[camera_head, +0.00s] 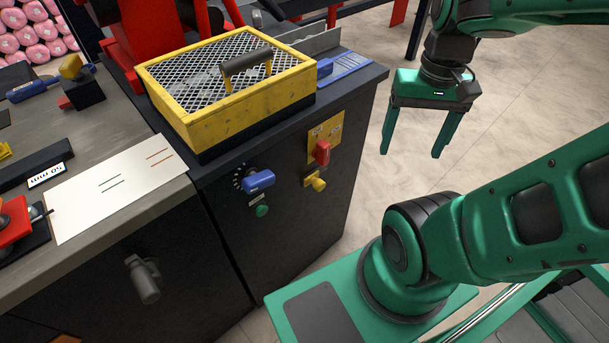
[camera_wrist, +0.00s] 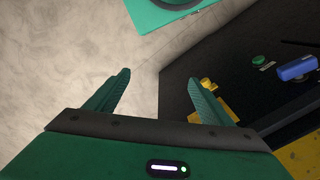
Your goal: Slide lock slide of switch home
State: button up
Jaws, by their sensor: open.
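The switch is on the right part of the dark cabinet front: a yellow plate (camera_head: 339,127) with a red handle (camera_head: 322,152). A yellow knob-like piece (camera_head: 315,182), which looks like the lock slide, sits just below it. My gripper (camera_head: 410,153) is open and empty, pointing down in the air to the right of the cabinet, apart from the switch. In the wrist view my gripper (camera_wrist: 158,75) has the yellow piece (camera_wrist: 208,84) and plate (camera_wrist: 225,106) beyond and beside its right finger, which partly hides that area. I cannot tell how far the slide is seated.
A blue rotary knob (camera_head: 259,181) and green button (camera_head: 262,211) are on the same front, left of the switch. A yellow mesh-topped box (camera_head: 235,115) stands on the cabinet top. The floor (camera_head: 480,130) under my gripper is clear.

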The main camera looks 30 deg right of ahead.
aim_at(318, 184)
jog(key=u, duration=2.3)
jog(key=k, duration=0.7)
jog(key=z, duration=2.35)
